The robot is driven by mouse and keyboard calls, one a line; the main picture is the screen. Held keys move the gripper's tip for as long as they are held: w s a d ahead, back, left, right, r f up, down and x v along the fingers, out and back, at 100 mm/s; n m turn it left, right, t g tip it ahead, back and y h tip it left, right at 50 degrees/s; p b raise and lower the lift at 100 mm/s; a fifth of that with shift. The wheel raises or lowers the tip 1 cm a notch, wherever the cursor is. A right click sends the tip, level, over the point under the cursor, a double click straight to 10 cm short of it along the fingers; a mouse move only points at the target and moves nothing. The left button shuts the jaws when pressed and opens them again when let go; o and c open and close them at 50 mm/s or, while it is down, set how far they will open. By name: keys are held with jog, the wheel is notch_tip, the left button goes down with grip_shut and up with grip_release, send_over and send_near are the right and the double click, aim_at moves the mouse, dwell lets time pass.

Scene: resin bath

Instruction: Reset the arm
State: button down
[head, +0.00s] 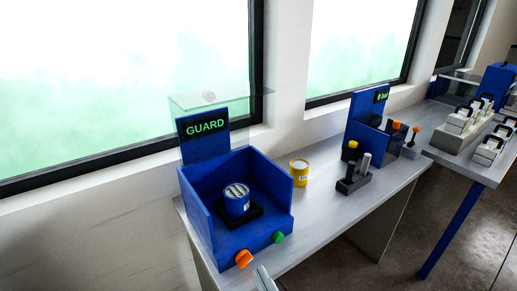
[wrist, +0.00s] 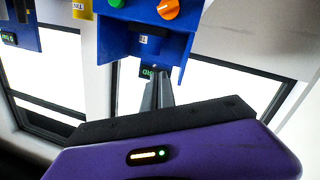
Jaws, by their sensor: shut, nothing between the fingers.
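My gripper shows in the wrist view (wrist: 158,88) with its two grey fingers together and nothing between them. In the head view only a grey end piece of my arm (head: 264,278) shows, at the bottom edge in front of the blue bath station (head: 206,222). The station's screen (head: 205,125) reads GUARD, and a clear panel stands raised above it. The wrist view shows the station upside down, beyond the fingertips.
A yellow can (head: 299,172) stands on the grey bench (head: 335,208), right of the station. Farther right are a black rack (head: 353,181) and a second blue device (head: 361,123) with a screen. Another table holds trays of white containers (head: 459,119). Windows line the wall behind.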

jog(key=s+d+m+h, duration=0.2)
jog(key=s+d, duration=0.4)
jog(key=s, duration=0.4)
jog(key=s+d+f+m+h, duration=0.1)
jog(key=s+d+m, duration=0.3)
jog(key=s, duration=0.6)
jog(key=s+d+f+m+g+h, duration=0.1)
jog(key=s+d+m+h, duration=0.2)
jog(key=s+d, duration=0.6)
jog(key=shift+s+f+h, duration=0.2)
jog(key=shift+s+h, duration=0.2)
jog(key=shift+s, duration=0.5)
